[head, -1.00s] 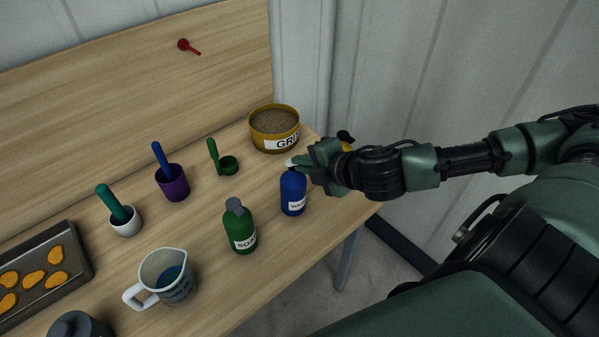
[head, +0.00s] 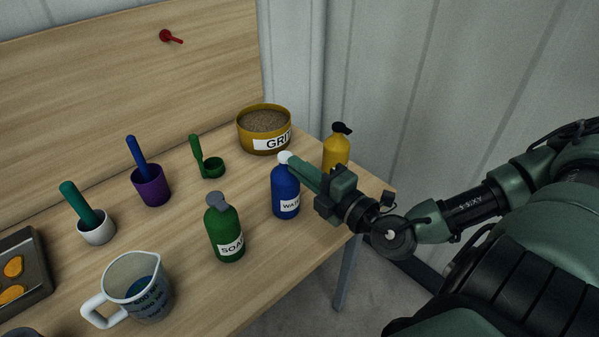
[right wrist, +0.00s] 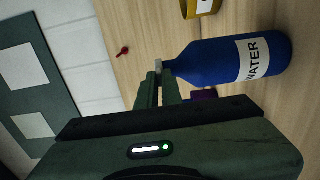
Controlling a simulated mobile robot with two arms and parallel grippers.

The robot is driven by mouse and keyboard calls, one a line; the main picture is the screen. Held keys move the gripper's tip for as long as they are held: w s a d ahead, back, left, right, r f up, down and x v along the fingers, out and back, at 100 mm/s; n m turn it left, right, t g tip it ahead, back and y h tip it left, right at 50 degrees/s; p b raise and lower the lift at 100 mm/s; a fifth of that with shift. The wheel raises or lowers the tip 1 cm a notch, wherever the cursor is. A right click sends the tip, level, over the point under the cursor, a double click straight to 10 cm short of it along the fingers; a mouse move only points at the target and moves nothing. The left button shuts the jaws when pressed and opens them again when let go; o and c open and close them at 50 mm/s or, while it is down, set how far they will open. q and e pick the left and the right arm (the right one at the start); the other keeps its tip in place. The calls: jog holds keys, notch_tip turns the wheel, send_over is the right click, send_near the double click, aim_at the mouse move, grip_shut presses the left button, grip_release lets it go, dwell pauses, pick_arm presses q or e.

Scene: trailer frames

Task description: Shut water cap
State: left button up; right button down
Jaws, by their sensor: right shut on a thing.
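The blue water bottle (head: 285,194) stands upright near the right end of the wooden table, its white label facing forward. Its white cap (head: 285,157) is on top, partly behind my fingers. My right gripper (head: 294,163) reaches in from the right and is shut on the cap. In the right wrist view the bottle (right wrist: 225,60) lies sideways in the picture, with the pale cap (right wrist: 158,66) at the tips of my gripper (right wrist: 159,84). I cannot tell whether the cap is fully closed. My left gripper is not in view.
A green soap bottle (head: 224,232) stands left of the water bottle. A yellow bottle (head: 336,150) is behind my right gripper. The grit tin (head: 251,139) is behind the water bottle. A measuring jug (head: 140,292) stands in front at the left. The table's front edge is close.

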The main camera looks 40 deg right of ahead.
jog(key=c, duration=1.6)
grip_release()
jog(key=shift+o, duration=0.2)
jog(key=s, duration=0.8)
jog(key=shift+d, duration=0.35)
jog(key=shift+f, duration=0.1)
